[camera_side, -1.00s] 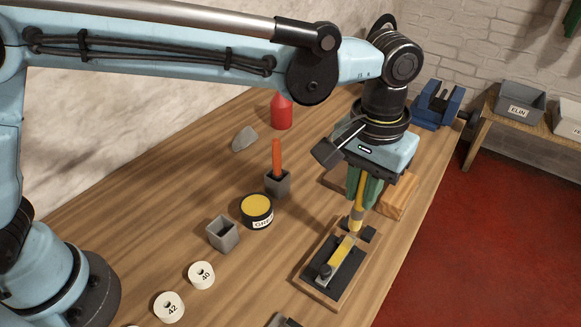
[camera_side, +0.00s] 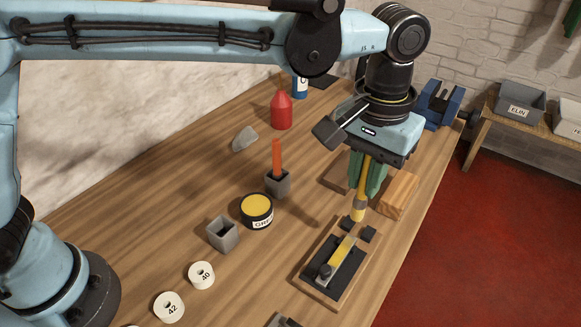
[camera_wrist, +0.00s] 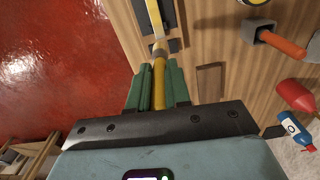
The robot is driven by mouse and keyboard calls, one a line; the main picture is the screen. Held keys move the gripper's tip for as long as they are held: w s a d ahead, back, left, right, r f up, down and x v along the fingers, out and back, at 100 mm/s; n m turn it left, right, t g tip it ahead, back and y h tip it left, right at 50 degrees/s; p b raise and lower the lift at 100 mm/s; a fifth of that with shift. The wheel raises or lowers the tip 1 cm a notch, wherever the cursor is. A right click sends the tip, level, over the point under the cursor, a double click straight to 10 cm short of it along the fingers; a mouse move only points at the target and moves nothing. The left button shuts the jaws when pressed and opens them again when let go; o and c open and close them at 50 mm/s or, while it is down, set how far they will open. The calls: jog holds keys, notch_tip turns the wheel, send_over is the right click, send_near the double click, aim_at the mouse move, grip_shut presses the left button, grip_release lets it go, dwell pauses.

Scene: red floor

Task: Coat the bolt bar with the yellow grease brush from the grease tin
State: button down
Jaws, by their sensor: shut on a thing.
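My gripper (camera_side: 366,178), with green fingers, is shut on the handle of the yellow grease brush (camera_side: 358,207). The brush points down, and its bristle end is just above the far end of the bolt bar. The brush also shows between the fingers in the wrist view (camera_wrist: 159,75). The bolt bar (camera_side: 341,254) lies in a black holder on a wooden board and looks yellow along much of its length. The bar also shows at the top of the wrist view (camera_wrist: 154,16). The grease tin (camera_side: 257,206), black with yellow grease inside, stands open left of the board.
An empty grey square holder (camera_side: 222,235) stands left of the tin. Another grey holder (camera_side: 278,184) carries an orange-handled tool. A wooden block (camera_side: 399,194) lies right of my gripper. A red bottle (camera_side: 281,111) and a blue vise (camera_side: 437,104) stand farther back.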

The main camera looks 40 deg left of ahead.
aim_at(360, 198)
jog(key=shift+f, duration=2.35)
jog(key=shift+f, duration=0.65)
jog(key=shift+s, duration=0.1)
jog(key=shift+s, duration=0.65)
jog(key=shift+s, duration=0.15)
jog(key=shift+s, duration=0.65)
jog(key=shift+w, duration=0.1)
